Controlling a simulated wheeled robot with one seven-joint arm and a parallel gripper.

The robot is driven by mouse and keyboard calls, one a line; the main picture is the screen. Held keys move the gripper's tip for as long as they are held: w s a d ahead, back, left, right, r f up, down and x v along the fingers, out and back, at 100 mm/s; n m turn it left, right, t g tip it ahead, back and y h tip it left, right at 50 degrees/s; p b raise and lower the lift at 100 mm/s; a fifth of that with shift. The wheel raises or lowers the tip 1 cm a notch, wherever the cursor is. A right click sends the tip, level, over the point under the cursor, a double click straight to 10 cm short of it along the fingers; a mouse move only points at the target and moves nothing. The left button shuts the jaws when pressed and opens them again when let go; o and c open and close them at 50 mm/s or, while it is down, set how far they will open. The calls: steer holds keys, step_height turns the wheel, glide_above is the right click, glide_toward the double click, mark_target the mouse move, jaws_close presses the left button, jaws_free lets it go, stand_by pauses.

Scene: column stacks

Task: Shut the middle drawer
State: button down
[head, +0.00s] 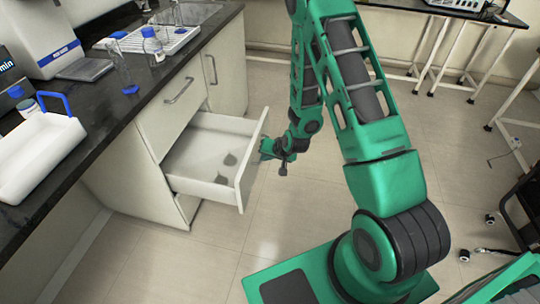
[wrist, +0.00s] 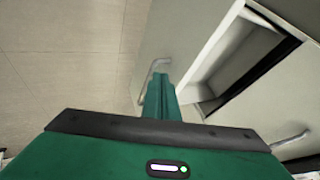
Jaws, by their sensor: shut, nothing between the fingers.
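The open drawer (head: 205,148) is white and pulled far out of the cabinet, below a closed drawer (head: 172,98). Its inside looks empty apart from shadows. In the wrist view its front panel (wrist: 185,38) shows with a grey handle (wrist: 148,82). My gripper (head: 265,148) is outside the drawer, close to the outer face of its front. In the wrist view my gripper (wrist: 160,82) is shut and empty, with its tips beside the handle. I cannot tell whether they touch the handle or the panel.
A dark counter (head: 110,112) above the cabinet holds a white carrier (head: 38,150), a bottle rack (head: 165,38) and lab machines. A cabinet door (head: 228,70) right of the drawers is closed. The tiled floor (head: 200,262) in front of the drawer is clear.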

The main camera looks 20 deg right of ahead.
mark_target(250, 158)
steer(key=shift+w+a+f, duration=0.3)
steer(key=shift+w+a, duration=0.5)
steer(key=shift+a, duration=0.1)
steer(key=shift+w+a+f, duration=0.25)
steer(key=shift+w+a, duration=0.5)
steer(key=shift+a, duration=0.1)
